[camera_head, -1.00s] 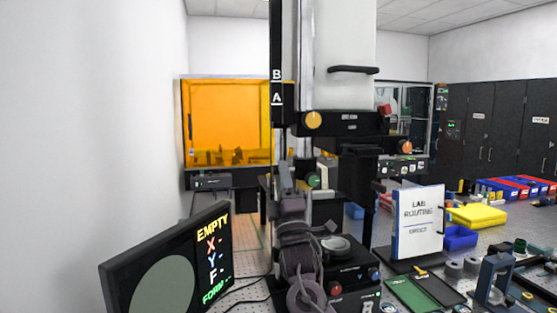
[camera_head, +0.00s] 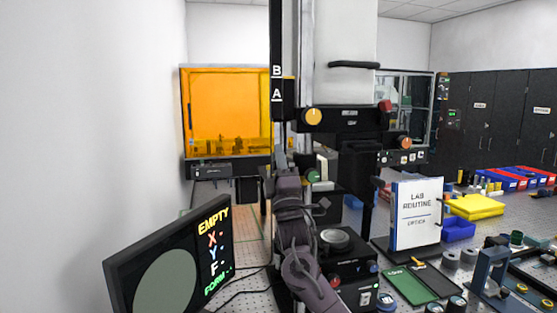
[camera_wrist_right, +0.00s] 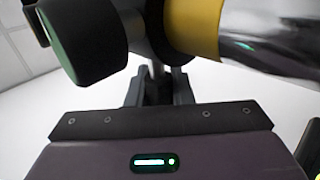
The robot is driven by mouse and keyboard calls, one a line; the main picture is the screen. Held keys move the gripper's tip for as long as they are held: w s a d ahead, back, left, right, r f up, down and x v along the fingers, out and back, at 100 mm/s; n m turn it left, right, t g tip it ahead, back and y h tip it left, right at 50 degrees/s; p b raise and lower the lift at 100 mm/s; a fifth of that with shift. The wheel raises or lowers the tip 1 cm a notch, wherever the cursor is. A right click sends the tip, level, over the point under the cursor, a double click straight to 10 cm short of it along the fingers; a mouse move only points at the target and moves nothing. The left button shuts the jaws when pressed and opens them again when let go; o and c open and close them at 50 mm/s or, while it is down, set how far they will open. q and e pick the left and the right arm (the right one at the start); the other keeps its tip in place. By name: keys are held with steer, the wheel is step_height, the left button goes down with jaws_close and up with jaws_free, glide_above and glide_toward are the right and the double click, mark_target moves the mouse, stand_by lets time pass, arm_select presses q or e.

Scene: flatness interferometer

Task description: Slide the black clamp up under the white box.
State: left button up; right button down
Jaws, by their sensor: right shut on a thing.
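The white box (camera_head: 346,35) sits high on the upright column, with a black handle on its front. A black carriage (camera_head: 350,119) with a yellow-orange knob sits directly below it. Lower down, the black clamp, mostly hidden by my arm, shows its green-faced knob (camera_head: 313,175). My right gripper (camera_head: 281,162) is at the clamp, left of that knob. In the right wrist view my right gripper (camera_wrist_right: 158,90) is shut on a dark part of the clamp (camera_wrist_right: 152,42), with the green-sided knob close at upper left. The exact contact is hidden. My left gripper is not in view.
A tilted monitor (camera_head: 170,260) stands at lower left. A dark-based instrument (camera_head: 345,260) is close right of my arm. The LAB ROUTINE sign (camera_head: 417,215), blue bin (camera_head: 458,229) and green tray (camera_head: 410,284) are farther right. An orange enclosure (camera_head: 228,110) stands behind.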

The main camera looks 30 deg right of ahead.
step_height(320, 180, up, 5)
steer(key=shift+r+p, duration=0.15)
steer(key=shift+p, duration=0.3)
steer(key=c, duration=1.3)
jaws_free()
